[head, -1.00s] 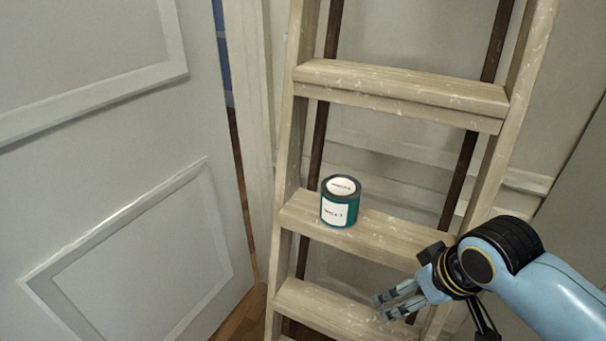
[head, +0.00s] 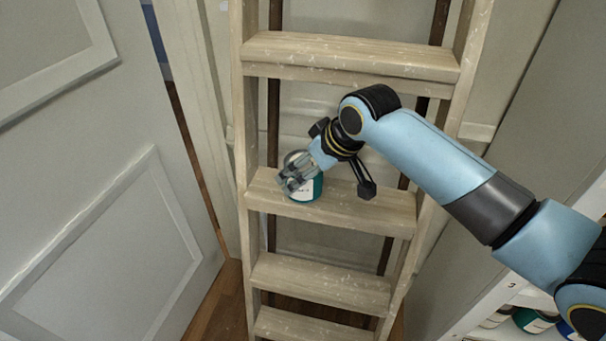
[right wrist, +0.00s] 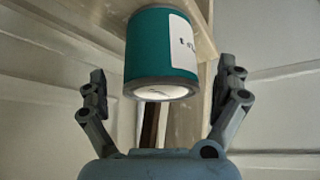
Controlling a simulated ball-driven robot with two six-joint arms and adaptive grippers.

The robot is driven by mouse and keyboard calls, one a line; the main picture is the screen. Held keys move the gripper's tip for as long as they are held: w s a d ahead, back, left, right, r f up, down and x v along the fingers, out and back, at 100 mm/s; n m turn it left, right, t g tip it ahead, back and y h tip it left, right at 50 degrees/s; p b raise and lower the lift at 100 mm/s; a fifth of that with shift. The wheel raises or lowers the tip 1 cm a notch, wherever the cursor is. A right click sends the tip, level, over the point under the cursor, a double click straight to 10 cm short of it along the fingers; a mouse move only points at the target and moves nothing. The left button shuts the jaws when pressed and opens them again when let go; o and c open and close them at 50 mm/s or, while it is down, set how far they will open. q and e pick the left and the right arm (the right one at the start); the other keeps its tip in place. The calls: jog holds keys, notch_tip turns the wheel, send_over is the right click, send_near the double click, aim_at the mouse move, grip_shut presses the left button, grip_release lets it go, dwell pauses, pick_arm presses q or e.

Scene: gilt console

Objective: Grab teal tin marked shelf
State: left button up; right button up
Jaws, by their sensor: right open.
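A teal tin (head: 309,188) with a white label and a pale lid stands on a step of the wooden ladder (head: 380,208). My right gripper (head: 290,181) is in front of the tin in the head view and hides part of it. In the right wrist view the tin (right wrist: 160,50) appears between the two open fingers of my right gripper (right wrist: 165,88), with a gap on both sides. The label text is too small or cut off to read. My left gripper does not show.
A pale panelled door (head: 100,230) is at the left. Another step (head: 350,58) of the ladder is above the tin, and lower steps are below. At the bottom right, a white shelf (head: 497,298) holds several tins.

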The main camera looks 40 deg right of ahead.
jog(key=x, duration=0.3)
jog(key=shift+w+f, duration=0.15)
jog(key=shift+c, duration=0.3)
jog(key=c, duration=1.5)
jog(key=shift+c, duration=0.2)
